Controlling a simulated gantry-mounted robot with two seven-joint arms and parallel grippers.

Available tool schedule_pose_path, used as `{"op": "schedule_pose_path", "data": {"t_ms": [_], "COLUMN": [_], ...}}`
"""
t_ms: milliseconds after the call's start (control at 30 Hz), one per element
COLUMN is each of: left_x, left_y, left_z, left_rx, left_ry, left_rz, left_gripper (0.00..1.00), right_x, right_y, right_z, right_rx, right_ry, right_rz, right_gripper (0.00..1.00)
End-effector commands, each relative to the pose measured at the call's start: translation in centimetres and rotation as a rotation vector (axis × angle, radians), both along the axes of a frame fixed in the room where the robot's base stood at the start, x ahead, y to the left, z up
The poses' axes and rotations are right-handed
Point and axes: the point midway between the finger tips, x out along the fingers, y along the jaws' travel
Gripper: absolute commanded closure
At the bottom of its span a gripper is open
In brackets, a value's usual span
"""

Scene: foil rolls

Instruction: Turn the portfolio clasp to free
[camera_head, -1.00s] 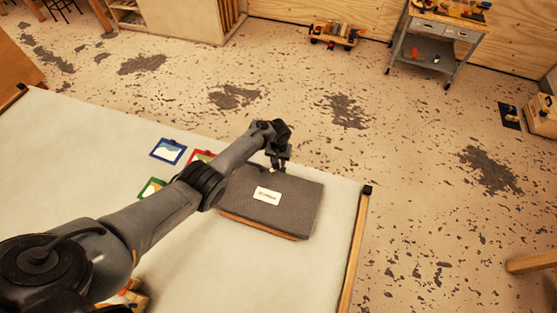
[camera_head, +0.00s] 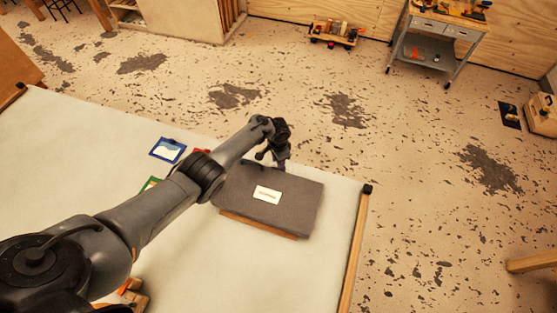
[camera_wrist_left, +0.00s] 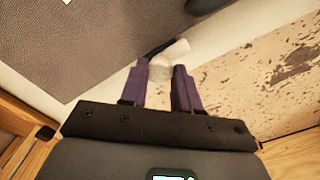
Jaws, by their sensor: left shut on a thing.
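The dark grey portfolio (camera_head: 240,190) lies on the table with a white label (camera_head: 268,194) on top. In the left wrist view its grey cover (camera_wrist_left: 75,45) fills the upper left. My left gripper (camera_head: 278,164) is at the portfolio's far edge. In the left wrist view the left gripper (camera_wrist_left: 166,72) is shut on a small pale piece (camera_wrist_left: 172,56), which looks like the clasp, beside a dark strip at the portfolio's edge. The fingers partly hide this piece, so its exact angle is unclear. My right gripper is not in view.
The pale table (camera_head: 70,180) has free room left of the portfolio. A blue-framed card (camera_head: 167,150), a partly hidden red one (camera_head: 202,152) and a green one (camera_head: 150,184) lie there. The table's right edge (camera_head: 355,245) is close to the portfolio.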

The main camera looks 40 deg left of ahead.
Motion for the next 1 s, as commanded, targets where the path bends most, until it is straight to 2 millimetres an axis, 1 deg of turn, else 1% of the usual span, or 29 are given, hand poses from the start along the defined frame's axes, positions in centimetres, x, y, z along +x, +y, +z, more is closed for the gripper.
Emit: {"op": "schedule_pose_path", "data": {"t_ms": [200,667,700,833,1000], "left_x": [-0.02,-0.03,-0.03,-0.03,-0.01], "left_y": [0.05,0.03,0.03,0.03,0.03], "left_z": [-0.02,-0.02,-0.02,-0.02,-0.01], "left_rx": [0.0,0.0,0.0,0.0,0.0], "left_ry": [0.001,0.001,0.001,0.001,0.001], "left_rz": [-0.05,-0.061,-0.061,-0.061,-0.06], "left_gripper": [0.99,0.99,0.64,0.44,0.43], "right_x": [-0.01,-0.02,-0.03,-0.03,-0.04], "right_y": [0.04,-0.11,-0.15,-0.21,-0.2], "right_z": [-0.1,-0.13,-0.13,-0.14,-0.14], "right_rx": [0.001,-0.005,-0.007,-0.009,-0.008], "right_ry": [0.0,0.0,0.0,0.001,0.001], "right_rz": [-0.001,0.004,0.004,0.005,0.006], "right_gripper": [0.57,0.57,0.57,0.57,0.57]}}
